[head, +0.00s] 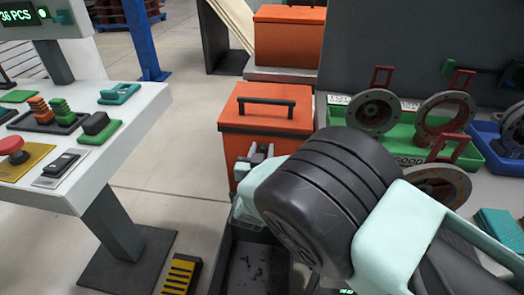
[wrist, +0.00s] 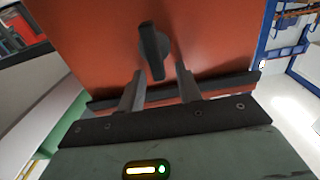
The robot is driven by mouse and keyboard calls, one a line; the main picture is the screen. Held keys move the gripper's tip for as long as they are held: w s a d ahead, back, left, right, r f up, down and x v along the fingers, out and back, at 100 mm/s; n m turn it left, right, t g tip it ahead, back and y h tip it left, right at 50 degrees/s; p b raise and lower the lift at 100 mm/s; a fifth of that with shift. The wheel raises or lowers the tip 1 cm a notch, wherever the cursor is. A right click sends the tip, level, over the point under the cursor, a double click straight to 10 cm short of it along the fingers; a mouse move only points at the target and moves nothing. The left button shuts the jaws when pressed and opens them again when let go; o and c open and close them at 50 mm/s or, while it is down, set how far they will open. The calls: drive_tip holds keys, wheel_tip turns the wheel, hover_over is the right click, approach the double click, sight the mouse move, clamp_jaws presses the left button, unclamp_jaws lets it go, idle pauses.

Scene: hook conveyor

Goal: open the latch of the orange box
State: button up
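The orange box (head: 230,150) with a black top handle (head: 267,107) stands in the middle of the head view. Its orange face (wrist: 215,35) fills the upper middle of the wrist view. The dark latch (wrist: 153,48) sticks out from that face, roughly upright in the picture. My gripper (wrist: 160,72) points at the face with its two grey fingers apart. The latch lies between and just beyond the fingertips; I cannot tell whether either finger touches it. In the head view my gripper (head: 259,155) is at the box's front, and my arm hides the lower right of the box.
A second orange box (head: 289,42) stands behind. A control table (head: 140,112) with buttons is at the left. A green bin (head: 400,140) with round metal parts is at the right. A dark open bin (head: 240,255) lies below my arm. Floor is clear left of the box.

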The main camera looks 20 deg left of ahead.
clamp_jaws()
